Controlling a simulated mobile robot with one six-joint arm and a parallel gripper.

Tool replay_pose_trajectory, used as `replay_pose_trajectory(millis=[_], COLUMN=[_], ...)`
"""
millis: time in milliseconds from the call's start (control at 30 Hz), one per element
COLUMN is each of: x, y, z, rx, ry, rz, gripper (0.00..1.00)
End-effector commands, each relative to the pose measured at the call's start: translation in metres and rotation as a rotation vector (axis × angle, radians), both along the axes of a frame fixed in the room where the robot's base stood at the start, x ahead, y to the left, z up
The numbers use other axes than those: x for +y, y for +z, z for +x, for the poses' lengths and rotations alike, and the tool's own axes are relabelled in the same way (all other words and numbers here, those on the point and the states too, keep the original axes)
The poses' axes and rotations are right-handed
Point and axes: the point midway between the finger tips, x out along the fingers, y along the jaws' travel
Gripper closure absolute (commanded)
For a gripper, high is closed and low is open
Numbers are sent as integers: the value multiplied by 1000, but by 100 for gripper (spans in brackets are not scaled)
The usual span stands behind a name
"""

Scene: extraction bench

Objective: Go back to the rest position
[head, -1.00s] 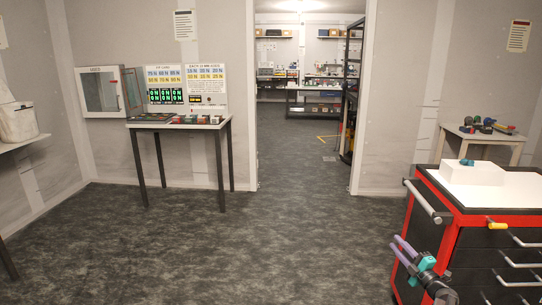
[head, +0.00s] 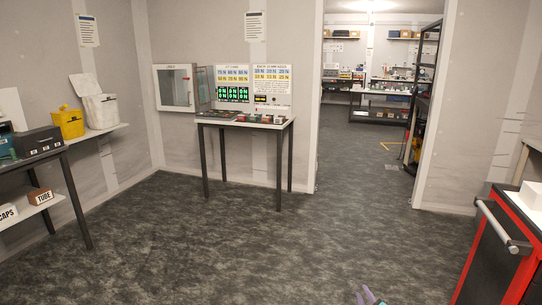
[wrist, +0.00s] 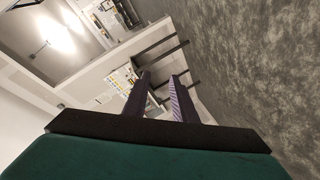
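The fingers point out over open floor toward the table by the wall. The rest of my arm is out of the head view.
A red and black tool cart (head: 500,245) stands at the right edge. A small table (head: 245,123) with displays above it is against the back wall. A shelf unit (head: 55,152) with boxes is at the left. A doorway opens beyond. The floor (head: 220,245) between is clear.

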Motion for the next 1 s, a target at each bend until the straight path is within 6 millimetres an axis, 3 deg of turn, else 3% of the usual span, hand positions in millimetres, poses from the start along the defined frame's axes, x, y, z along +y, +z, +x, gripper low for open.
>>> replay_pose_trajectory(millis=[100, 267, 400, 700, 1000], x=[37, 77, 106, 146, 167], y=[-31, -76, -116, -186, -223], z=[-16, -46, -83, -184, -300], rx=[97, 249, 398, 727, 1054], ry=[-34, -100, -168, -336, -531], rz=[56, 129, 186, 279, 355], gripper=[75, 75, 75, 75, 75])
